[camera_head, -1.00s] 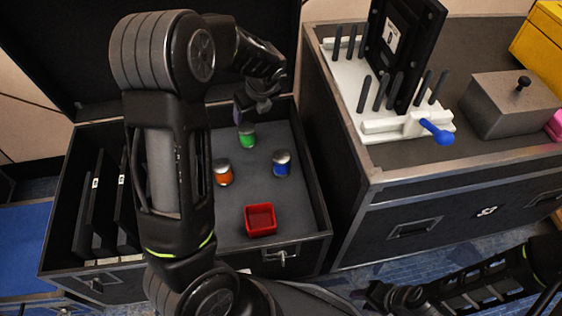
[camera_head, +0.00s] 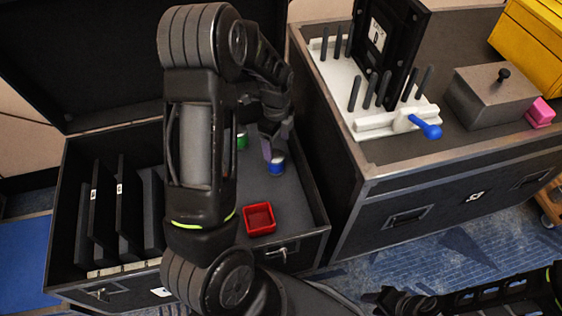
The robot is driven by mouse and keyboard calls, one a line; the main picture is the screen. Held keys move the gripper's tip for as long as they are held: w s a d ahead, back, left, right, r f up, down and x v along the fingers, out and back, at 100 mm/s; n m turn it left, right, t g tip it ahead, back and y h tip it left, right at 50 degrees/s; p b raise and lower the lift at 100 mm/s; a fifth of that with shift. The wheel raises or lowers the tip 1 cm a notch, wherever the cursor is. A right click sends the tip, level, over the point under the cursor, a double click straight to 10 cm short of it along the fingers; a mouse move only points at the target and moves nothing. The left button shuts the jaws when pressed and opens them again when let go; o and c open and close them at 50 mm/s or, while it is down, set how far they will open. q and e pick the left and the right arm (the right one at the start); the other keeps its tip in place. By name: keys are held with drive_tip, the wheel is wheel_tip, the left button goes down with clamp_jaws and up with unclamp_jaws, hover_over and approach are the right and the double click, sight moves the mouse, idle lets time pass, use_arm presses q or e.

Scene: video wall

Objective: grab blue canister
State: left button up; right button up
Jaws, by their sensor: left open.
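The blue canister (camera_head: 277,168) with its silver lid stands upright on the grey floor of the open black case (camera_head: 292,205), near its right side. My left gripper (camera_head: 271,151) is open and points down at the canister's top. A finger overlaps the lid in the picture; I cannot tell whether it touches. The green canister (camera_head: 242,140) is partly hidden behind my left arm, and the orange canister is out of sight. My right gripper (camera_head: 390,300) is low at the bottom edge, far from the case; its jaws are unclear.
A red square box (camera_head: 260,218) sits in the case near its front wall. Dark dividers (camera_head: 100,205) stand in the case's left part. On the right, a second case (camera_head: 430,190) carries a white rack (camera_head: 385,125) with a blue-ended lever, a grey box (camera_head: 495,95) and a pink block.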

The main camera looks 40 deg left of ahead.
sight(276, 155)
use_arm(q)
drive_tip(key=shift+f, duration=1.3)
drive_tip(key=shift+b, duration=0.3)
drive_tip(key=shift+s+a+f+b, duration=0.1)
drive_tip(key=shift+f+b, duration=0.25)
drive_tip(key=shift+f, duration=1)
drive_tip(key=shift+s+a+f+b, duration=0.1)
drive_tip(key=shift+f+b, duration=0.25)
drive_tip(key=shift+f, duration=0.95)
drive_tip(key=shift+d, duration=0.1)
drive_tip(key=shift+c, duration=0.4)
drive_tip(key=c, duration=1.5)
drive_tip(key=shift+o, duration=0.2)
drive_tip(key=shift+r, duration=0.1)
